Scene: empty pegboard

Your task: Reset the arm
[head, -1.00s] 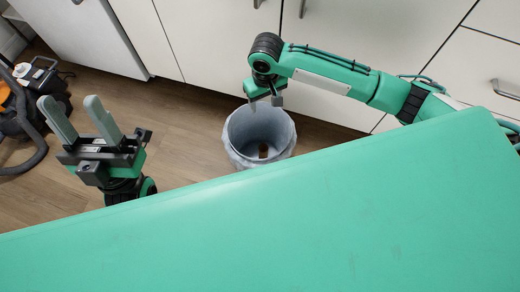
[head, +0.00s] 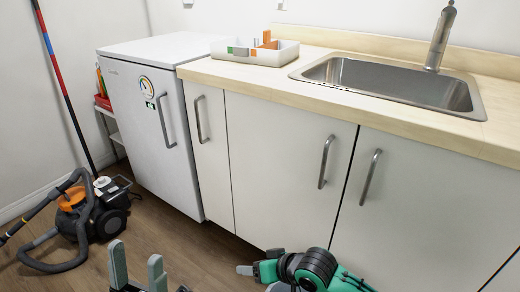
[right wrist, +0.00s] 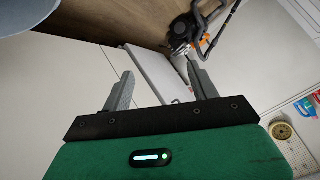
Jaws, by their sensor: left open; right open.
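My left gripper (head: 138,270) shows at the bottom left of the head view, its two grey fingers pointing up, spread and empty. My right arm (head: 318,268) enters at the bottom centre of the head view, low in front of the white cabinets. Its gripper (head: 258,271) points left and is partly cut off by the frame edge. In the right wrist view the right gripper (right wrist: 160,85) has its fingers wide apart with nothing between them.
White cabinets (head: 275,165) with a wooden counter and steel sink (head: 390,88) stand ahead. A tray (head: 255,53) of items sits on the counter. A white fridge (head: 150,120) stands left. A vacuum cleaner (head: 95,215) is on the floor, with bare floor beside it.

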